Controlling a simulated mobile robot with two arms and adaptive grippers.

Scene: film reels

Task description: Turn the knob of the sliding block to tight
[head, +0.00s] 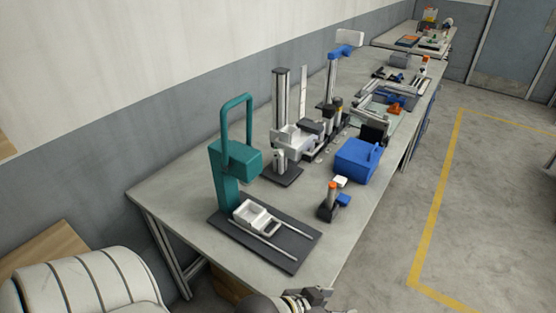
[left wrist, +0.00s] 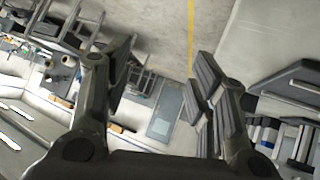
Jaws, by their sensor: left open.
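My left gripper (left wrist: 160,85) is open and empty in the left wrist view, its two fingers wide apart, with distant floor and a door between them. In the head view, part of a gripper (head: 312,296) shows at the bottom edge, low in front of the bench's near end and apart from everything on it. A sliding block and its knob are too small to make out surely. Candidates are the dark block (head: 325,110) by the upright columns and the small dark block with an orange top (head: 330,201). My right gripper is not seen.
The long grey bench (head: 185,232) carries a teal press (head: 232,155) with a white tray (head: 247,214) on rails, a blue box (head: 358,160) and metal columns (head: 281,100). A wall runs along its left. Clear floor (head: 480,200) lies to the right.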

